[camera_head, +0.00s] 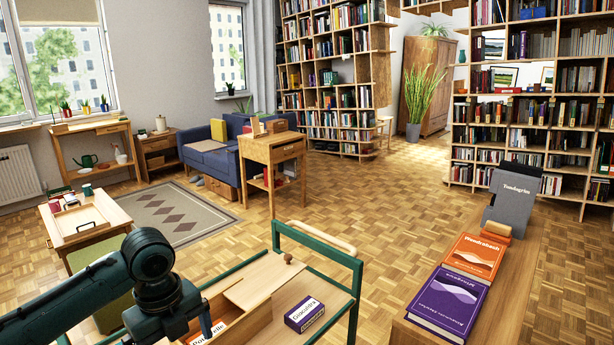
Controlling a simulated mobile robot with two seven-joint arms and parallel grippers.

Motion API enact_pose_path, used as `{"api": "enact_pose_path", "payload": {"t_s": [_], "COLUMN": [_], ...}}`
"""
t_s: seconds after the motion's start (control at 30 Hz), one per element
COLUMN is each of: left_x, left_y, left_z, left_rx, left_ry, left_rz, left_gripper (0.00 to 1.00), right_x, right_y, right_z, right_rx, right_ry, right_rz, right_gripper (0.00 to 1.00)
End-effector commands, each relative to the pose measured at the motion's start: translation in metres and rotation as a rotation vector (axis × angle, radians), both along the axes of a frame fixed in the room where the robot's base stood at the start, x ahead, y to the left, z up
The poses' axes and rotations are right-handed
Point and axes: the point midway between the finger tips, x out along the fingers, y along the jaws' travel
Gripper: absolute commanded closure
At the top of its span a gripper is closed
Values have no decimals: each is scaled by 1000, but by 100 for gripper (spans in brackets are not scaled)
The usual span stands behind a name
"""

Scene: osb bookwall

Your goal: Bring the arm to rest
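My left arm (150,262) comes in from the lower left, dark green, and bends down at a round joint. Its lower end hangs over the left part of a wooden box on a green-framed cart (341,256). A narrow dark teal piece, seemingly part of my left gripper (205,322), overlaps a white label in the box. The label's lettering is partly covered. I cannot tell whether that gripper is open, shut or holding anything. My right arm and gripper are not in view.
A purple boxed item (305,314) lies on the cart. At right, a wooden top (520,270) carries a purple book (447,303), an orange book (474,257) and an upright grey book (512,198). A small desk (88,221) stands left. Parquet between is clear.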

Motion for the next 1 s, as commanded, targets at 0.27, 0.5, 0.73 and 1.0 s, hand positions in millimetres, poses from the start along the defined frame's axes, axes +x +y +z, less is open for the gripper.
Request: {"api": "enact_pose_path", "payload": {"t_s": [0.27,0.5,0.73,1.0], "left_x": [-9,-30,-63,-121], "left_y": [-63,-120,-139,-105], "left_z": [-67,-120,-156,-182], "left_rx": [-216,-504,-800,-1032], "left_ry": [-84,-135,-159,-218], "left_rz": [245,623,1123,1642], "left_gripper": [2,2,2,2], "right_x": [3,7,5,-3], "right_y": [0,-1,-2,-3], "right_z": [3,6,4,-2], "right_rx": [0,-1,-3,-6], "right_ry": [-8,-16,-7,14], "right_rz": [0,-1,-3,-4], "right_gripper": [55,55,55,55]}}
